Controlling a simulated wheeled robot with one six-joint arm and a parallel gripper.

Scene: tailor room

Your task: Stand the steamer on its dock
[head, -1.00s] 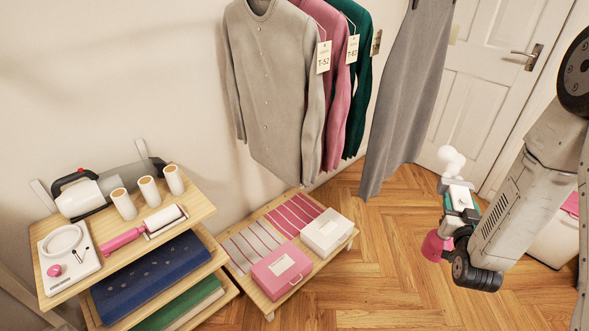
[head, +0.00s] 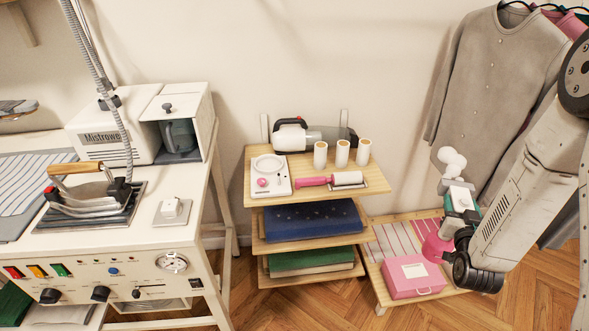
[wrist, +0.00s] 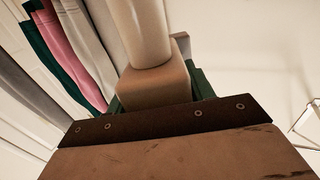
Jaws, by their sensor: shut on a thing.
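My gripper (head: 459,197) is at the right in the head view, shut on the steamer. In the wrist view a pale cylinder on a block, part of the steamer (wrist: 148,35), stands at the jaws. A white plate with a raised ring and a pink knob, which looks like the dock (head: 283,187), lies at the left of the top shelf. The gripper is apart from it, to its right in the picture.
The wooden shelf (head: 332,204) also holds a pink-handled roller (head: 330,181), several thread spools (head: 342,154) and a handheld vacuum (head: 312,138). A pink box (head: 411,276) sits on a low rack. An ironing station (head: 130,235) stands left; hanging clothes (head: 490,90) are at right.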

